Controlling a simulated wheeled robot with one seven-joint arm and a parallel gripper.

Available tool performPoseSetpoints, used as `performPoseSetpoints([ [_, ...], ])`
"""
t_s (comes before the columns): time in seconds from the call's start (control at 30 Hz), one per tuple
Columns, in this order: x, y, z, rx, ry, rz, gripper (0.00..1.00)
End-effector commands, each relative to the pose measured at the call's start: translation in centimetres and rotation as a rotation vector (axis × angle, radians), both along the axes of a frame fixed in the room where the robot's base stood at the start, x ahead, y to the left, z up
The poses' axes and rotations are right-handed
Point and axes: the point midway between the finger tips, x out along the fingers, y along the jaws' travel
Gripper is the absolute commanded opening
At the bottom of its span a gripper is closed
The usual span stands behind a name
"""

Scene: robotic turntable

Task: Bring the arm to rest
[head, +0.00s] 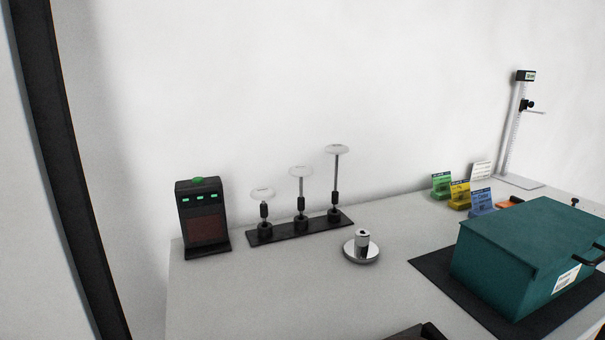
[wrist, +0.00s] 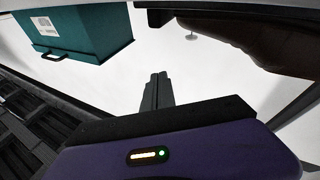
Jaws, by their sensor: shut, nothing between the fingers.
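My gripper (wrist: 156,76) shows in the wrist view, with its dark fingers together and nothing between them. The fingers point up the picture, away from the purple housing with a small lit panel. They are apart from the teal box (wrist: 85,25), which is at the upper left of that view. In the head view, a dark shape that may be part of my arm only just shows at the bottom edge. The gripper's fingers cannot be made out there.
In the head view, the teal box (head: 518,258) stands on a black mat (head: 428,264) at the right. A round metal piece (head: 361,248), a rack with three discs (head: 300,228) and a dark device (head: 203,216) stand on the grey table. The table's front left is clear.

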Motion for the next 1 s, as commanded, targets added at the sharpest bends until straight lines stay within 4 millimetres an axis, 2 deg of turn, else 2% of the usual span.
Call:
performPoseSetpoints([
  [0.03,-1.7,0.7,-0.9,0.004,0.027,0.021,0.00],
  [0.3,-10.2,3.1,-4.4,0.061,0.140,0.093,0.00],
  [0.6,-20.0,4.4,-7.6,0.170,0.359,0.104,0.00],
  [0.7,-22.6,4.7,-8.6,0.188,0.441,0.098,0.00],
  [0.83,-24.9,4.8,-9.4,0.197,0.510,0.092,0.00],
  [1.0,-25.8,4.8,-9.6,0.199,0.536,0.087,0.00],
])
